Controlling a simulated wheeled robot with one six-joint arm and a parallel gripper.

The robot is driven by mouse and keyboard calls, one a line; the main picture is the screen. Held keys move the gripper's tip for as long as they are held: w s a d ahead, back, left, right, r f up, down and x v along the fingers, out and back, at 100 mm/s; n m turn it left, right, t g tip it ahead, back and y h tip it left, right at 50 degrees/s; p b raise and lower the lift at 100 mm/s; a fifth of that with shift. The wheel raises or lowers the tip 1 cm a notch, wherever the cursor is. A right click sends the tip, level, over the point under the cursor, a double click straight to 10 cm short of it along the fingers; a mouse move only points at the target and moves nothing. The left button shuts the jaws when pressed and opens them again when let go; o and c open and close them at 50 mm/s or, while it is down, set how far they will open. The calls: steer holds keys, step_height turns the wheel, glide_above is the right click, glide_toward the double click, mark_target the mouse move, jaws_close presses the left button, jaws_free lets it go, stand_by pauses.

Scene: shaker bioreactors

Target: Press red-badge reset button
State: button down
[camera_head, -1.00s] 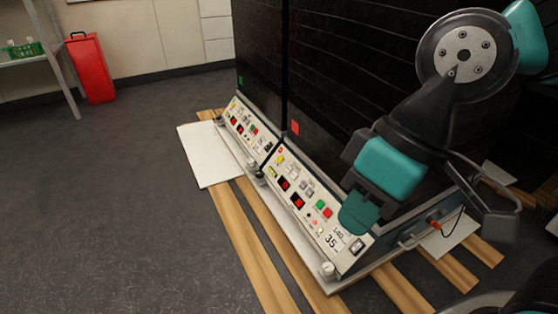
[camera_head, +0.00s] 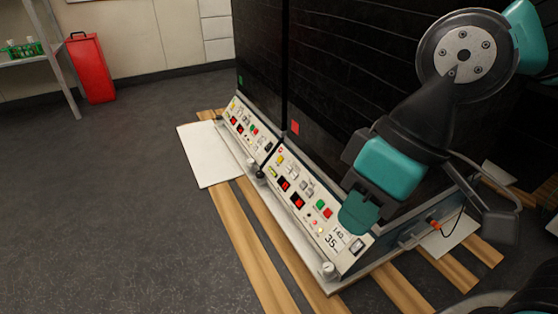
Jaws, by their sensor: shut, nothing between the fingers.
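The red badge (camera_head: 295,127) is on the dark front of the nearer shaker bioreactor. Below it is that unit's sloped control panel (camera_head: 290,215), with red displays, small lamps and knobs. A green button (camera_head: 320,204) and a red button (camera_head: 328,212) sit side by side on it. I cannot read which control is the reset button. My gripper (camera_head: 358,214) is shut and empty. Its teal fingertips appear over the lower right part of the panel, right of the red button, and hide part of it. I cannot tell whether they touch the panel.
A second unit with a green badge (camera_head: 241,80) and its own panel (camera_head: 247,127) stands at left. Wooden beams (camera_head: 247,248) and a white board (camera_head: 204,158) lie under the units. A red bin (camera_head: 91,70) stands at back left. The floor at left is clear.

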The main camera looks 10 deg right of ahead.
step_height(320, 180, up, 19)
steer(key=p, duration=1.9)
